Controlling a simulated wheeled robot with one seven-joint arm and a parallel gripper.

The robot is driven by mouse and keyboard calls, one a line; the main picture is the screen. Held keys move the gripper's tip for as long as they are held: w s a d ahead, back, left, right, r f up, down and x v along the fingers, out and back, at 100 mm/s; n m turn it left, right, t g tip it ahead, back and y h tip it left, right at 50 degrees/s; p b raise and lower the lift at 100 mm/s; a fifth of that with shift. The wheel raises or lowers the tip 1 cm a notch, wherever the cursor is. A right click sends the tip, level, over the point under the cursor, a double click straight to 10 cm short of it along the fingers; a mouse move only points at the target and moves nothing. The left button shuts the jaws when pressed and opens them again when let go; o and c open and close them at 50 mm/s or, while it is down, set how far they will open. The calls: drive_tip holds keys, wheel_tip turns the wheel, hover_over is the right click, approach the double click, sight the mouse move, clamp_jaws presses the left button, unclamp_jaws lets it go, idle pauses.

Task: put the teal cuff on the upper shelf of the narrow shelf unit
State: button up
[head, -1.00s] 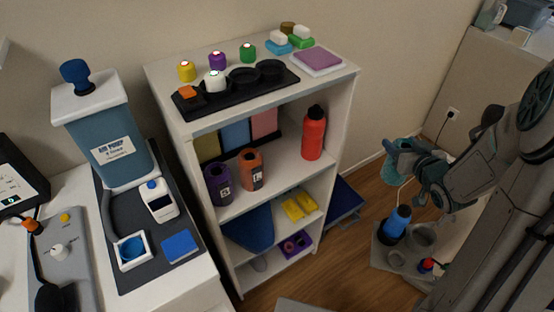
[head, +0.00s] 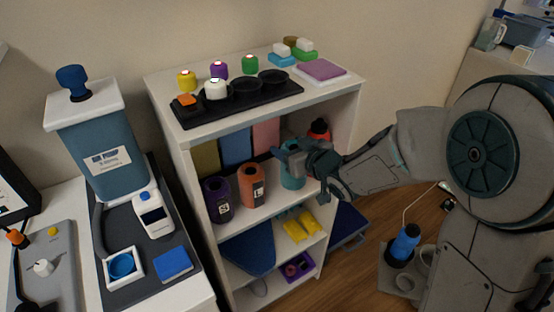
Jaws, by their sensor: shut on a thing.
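The teal cuff (head: 292,178) is a rolled, upright cylinder in the head view. My gripper (head: 290,158) is shut on it near its top. The cuff is at the upper shelf (head: 241,214) of the narrow shelf unit (head: 190,170), to the right of the orange cuff (head: 251,185) and the purple cuff (head: 218,199). My gripper hides part of the teal cuff. I cannot tell whether its bottom touches the shelf board. The red bottle (head: 319,129) stands behind my gripper and is mostly hidden.
The unit's top holds a black tray (head: 180,118) with coloured caps. Yellow items (head: 300,226) and a blue item (head: 250,253) lie on the lower shelf. A blue flask (head: 404,243) stands on the right.

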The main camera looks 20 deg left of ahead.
drive_tip(key=w+a+f, duration=0.4)
drive_tip(key=f, duration=0.3)
drive_tip(key=shift+f, duration=0.25)
drive_tip(key=shift+w+a, duration=0.1)
drive_tip(key=shift+f+b, duration=0.2)
drive_tip(key=shift+b, duration=0.1)
drive_tip(key=o, duration=1.5)
drive_tip(key=shift+r, duration=0.1)
